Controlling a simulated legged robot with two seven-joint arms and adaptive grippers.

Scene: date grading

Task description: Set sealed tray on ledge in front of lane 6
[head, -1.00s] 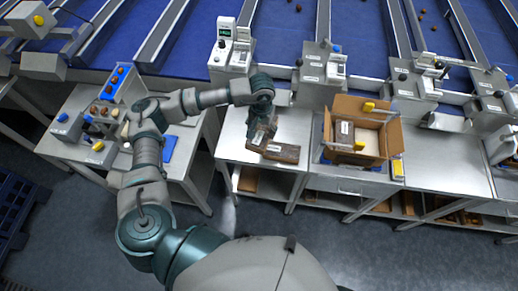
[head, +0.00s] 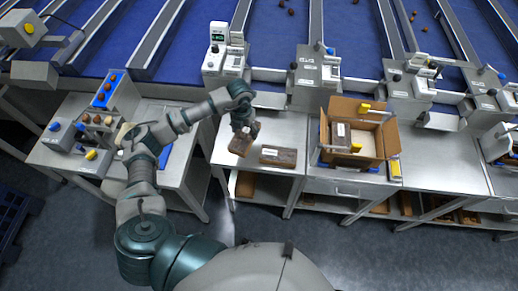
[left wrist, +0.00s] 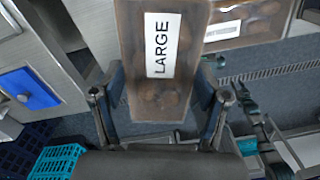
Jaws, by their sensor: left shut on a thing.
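My left gripper (head: 243,128) is shut on a sealed tray (head: 238,146) of brown dates, over the left part of the steel ledge (head: 258,178). In the left wrist view the held tray (left wrist: 152,95) has a clear lid and a white label reading LARGE; it sits between the fingers. I cannot tell whether it touches the ledge. A second sealed tray (head: 280,157) lies flat on the ledge just to the right, and it also shows in the left wrist view (left wrist: 245,22). Lane numbers are too small to read. My right gripper is not in view.
A side table (head: 170,172) with a control box and date samples (head: 97,120) is at left. Lane units and blue belts run behind.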

